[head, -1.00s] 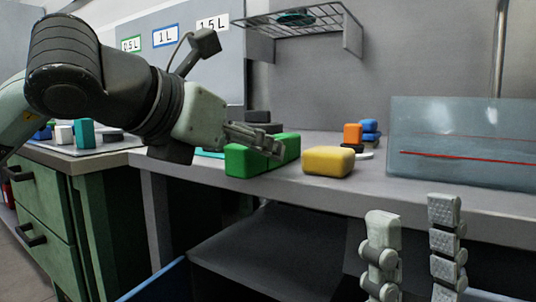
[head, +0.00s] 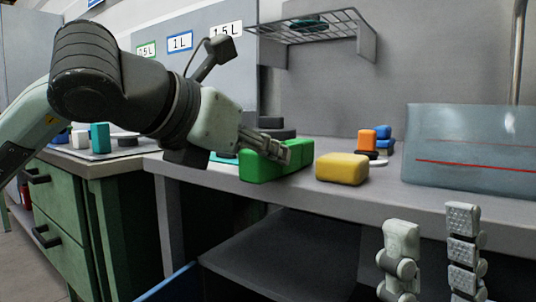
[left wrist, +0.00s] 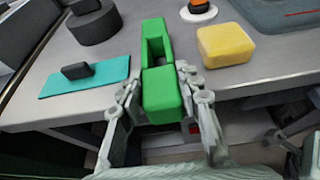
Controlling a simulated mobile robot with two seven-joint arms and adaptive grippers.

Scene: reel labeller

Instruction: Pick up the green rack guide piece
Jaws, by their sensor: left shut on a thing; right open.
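The green rack guide piece (head: 258,169) lies at the front of the grey worktop, its near end at the edge. In the left wrist view the green piece (left wrist: 162,92) is long and blocky, with a rectangular opening towards its far end. My left gripper (head: 288,152) is shut on it. In the left wrist view its fingers (left wrist: 160,92) lie on either side of the near block. My right gripper (head: 431,238) is open and empty at the lower right, in front of the worktop.
A yellow block (head: 342,168) sits just right of the green piece. A teal plate with a dark block (left wrist: 85,77) and dark round pieces (left wrist: 95,24) lie left of it. A clear panel (head: 470,145) stands at right. A wire shelf (head: 312,25) hangs above.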

